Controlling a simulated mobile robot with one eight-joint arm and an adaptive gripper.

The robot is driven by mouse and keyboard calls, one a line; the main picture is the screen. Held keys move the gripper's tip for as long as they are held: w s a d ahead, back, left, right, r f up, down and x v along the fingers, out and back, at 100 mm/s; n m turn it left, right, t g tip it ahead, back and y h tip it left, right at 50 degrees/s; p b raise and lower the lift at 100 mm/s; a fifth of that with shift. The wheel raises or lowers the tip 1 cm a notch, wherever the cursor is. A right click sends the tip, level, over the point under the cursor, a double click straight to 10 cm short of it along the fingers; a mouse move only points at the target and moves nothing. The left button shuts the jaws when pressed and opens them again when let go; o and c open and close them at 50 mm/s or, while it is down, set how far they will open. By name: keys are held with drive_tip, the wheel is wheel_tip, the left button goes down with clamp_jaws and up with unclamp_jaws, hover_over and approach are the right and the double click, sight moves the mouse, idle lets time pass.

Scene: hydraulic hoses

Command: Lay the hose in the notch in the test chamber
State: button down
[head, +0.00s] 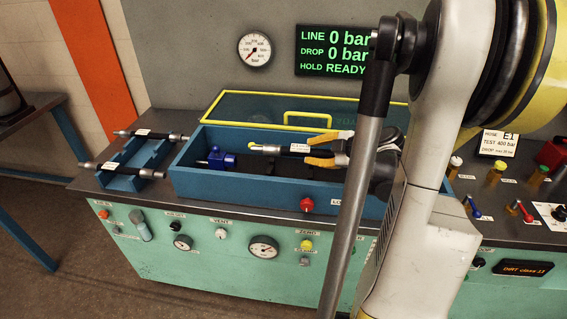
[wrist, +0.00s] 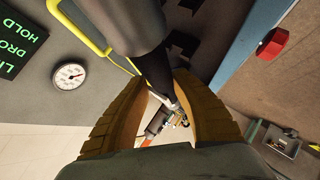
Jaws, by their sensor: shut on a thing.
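The test chamber is an open blue box (head: 250,187) on the bench, its yellow-framed lid (head: 240,108) raised behind it. My gripper (head: 309,150) is over the chamber, its two orange-yellow fingers shut on a hose (head: 271,149). The hose has a white label, a metal end and a yellow tip at the left; its right part is hidden by my gripper and arm. A blue fitting (head: 222,160) stands inside the chamber, left of the hose end and apart from it. In the wrist view the dark hose (wrist: 155,72) runs between the fingers (wrist: 162,95). I cannot make out the notch clearly.
Two labelled hoses (head: 142,134) lie on a blue rack (head: 122,182) left of the chamber. A red knob (head: 306,204) is on the chamber's front. A gauge (head: 255,50) and a display (head: 325,52) are on the wall behind. Coloured controls crowd the bench at right.

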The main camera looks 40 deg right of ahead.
drive_tip(key=shift+w+d+f+b, duration=0.2)
drive_tip(key=shift+w+f+b, duration=1.15)
drive_tip(key=shift+w+f, duration=1.2)
drive_tip(key=shift+w+d+f+b, duration=0.2)
drive_tip(key=shift+w+f+b, duration=1.1)
drive_tip(key=shift+w+f, duration=1.25)
drive_tip(key=shift+s, duration=0.15)
drive_tip(key=shift+f+b, duration=0.6)
drive_tip(key=shift+f, duration=0.05)
drive_tip(key=c, duration=1.1)
unclamp_jaws()
drive_tip(key=shift+c, duration=0.2)
drive_tip(key=shift+r+p, duration=0.3)
drive_tip(key=p+v, duration=0.4)
drive_tip(key=v, duration=0.8)
drive_tip(key=shift+r, duration=0.3)
